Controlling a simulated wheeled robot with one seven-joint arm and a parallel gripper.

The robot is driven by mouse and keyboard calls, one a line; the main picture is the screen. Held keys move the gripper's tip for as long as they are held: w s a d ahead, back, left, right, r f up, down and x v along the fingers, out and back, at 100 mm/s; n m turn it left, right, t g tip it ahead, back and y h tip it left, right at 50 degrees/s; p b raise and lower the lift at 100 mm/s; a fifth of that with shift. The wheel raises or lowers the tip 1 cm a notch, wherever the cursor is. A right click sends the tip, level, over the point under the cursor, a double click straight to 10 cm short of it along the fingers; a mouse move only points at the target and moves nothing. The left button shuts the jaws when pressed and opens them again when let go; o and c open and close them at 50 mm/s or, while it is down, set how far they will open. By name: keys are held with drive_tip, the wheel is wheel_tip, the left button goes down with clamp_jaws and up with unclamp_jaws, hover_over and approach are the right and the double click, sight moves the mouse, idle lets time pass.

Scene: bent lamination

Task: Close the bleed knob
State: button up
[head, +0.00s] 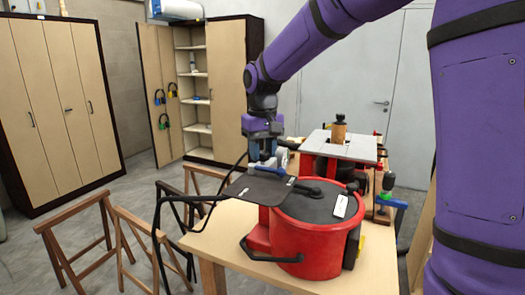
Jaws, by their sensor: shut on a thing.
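A red round machine (300,238) with a dark lid stands on the wooden table. A dark flat plate (257,190) juts out from its left side. My gripper (266,165) points down just behind this plate, at the back left of the machine. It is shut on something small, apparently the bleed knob. The knob itself is hidden by the fingers and the plate, so I cannot tell how far it is turned.
Dark hoses (190,200) run left from the machine. Clamps (386,190) lie to the right. Wooden trestles (130,245) stand on the left floor. Cabinets line the back wall.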

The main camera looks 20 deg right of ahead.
sight(263, 152)
drive_tip(key=m, duration=0.4)
drive_tip(key=shift+r+m, duration=0.1)
drive_tip(key=shift+m, duration=0.2)
drive_tip(key=m, duration=1.4)
drive_tip(key=shift+m, duration=0.3)
drive_tip(key=o, duration=0.9)
wheel_tip(263, 152, up, 11)
drive_tip(key=shift+f, duration=0.1)
idle(0.4)
